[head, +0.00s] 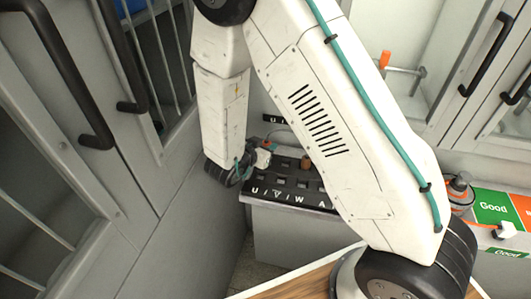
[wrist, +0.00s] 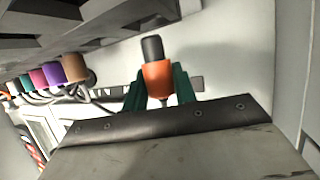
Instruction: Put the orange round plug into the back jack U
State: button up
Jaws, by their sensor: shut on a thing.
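My gripper (wrist: 160,84) has green fingers shut on the orange round plug (wrist: 158,76), which has a dark grey tip pointing up in the wrist view. In the head view my gripper (head: 250,160) is at the left end of the black jack panel (head: 290,194), partly covered by my arm, and the plug is too small to make out surely. Another label starting with U (head: 272,119) shows farther back. The back jack U cannot be made out. In the wrist view the plug's tip is free of any socket.
A brown plug (head: 305,162) stands at the panel; it probably also shows in the wrist view (wrist: 75,68), in a row with purple, magenta and teal plugs and grey cables. Grey cabinets (head: 95,190) stand close on the left. A green "Good" mat (head: 492,210) lies at right.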

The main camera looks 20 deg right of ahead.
notch_tip(320, 180, down, 3)
jog(key=shift+f, duration=0.1)
jog(key=o, duration=1)
jog(key=shift+a, duration=0.1)
jog(key=v, duration=0.7)
jog(key=shift+s+a, duration=0.15)
